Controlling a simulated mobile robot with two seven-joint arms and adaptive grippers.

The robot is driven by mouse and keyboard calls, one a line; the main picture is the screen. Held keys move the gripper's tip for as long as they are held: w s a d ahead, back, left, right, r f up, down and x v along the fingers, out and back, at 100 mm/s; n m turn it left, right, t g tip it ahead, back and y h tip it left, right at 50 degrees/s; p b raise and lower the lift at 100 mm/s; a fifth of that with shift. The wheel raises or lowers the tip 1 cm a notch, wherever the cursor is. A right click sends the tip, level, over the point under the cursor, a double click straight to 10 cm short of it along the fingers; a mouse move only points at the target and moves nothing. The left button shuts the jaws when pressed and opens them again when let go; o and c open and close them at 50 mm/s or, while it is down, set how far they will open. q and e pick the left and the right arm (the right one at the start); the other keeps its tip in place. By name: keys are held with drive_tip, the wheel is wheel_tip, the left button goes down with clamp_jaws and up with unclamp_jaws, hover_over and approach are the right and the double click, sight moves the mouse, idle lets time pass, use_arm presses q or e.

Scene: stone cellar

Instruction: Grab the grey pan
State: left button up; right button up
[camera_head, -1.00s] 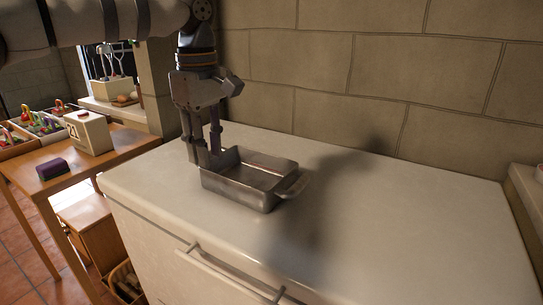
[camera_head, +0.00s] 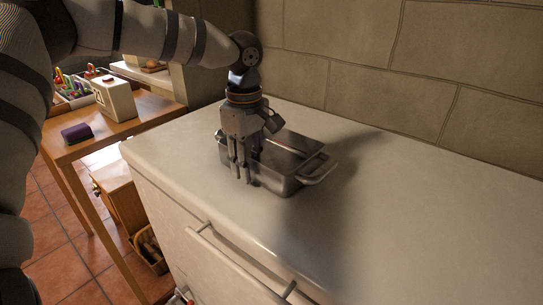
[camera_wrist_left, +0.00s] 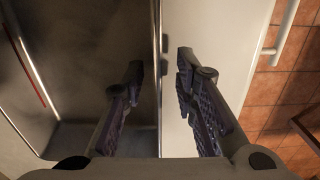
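The grey pan (camera_head: 290,184), a rectangular metal dish with a loop handle at its right end, sits upright on the white counter top. My left gripper (camera_head: 243,180) points down at the pan's left part and hides some of it. In the left wrist view the open left gripper (camera_wrist_left: 160,85) straddles the rim of a pan wall (camera_wrist_left: 158,125). One finger is over the pan's inside and the other is outside, with gaps on both sides of the wall. My right gripper is not in view.
The counter (camera_head: 400,230) is clear to the right of the pan, with a stone wall (camera_head: 350,60) behind. A bar handle (camera_head: 235,262) runs along the counter's front. At left, a wooden table (camera_head: 105,135) holds a purple-topped block (camera_head: 76,133) and a cream box (camera_head: 114,97).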

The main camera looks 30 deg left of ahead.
use_arm(q)
drive_tip(key=shift+r, duration=0.1)
drive_tip(key=shift+c, duration=0.6)
clamp_jaws()
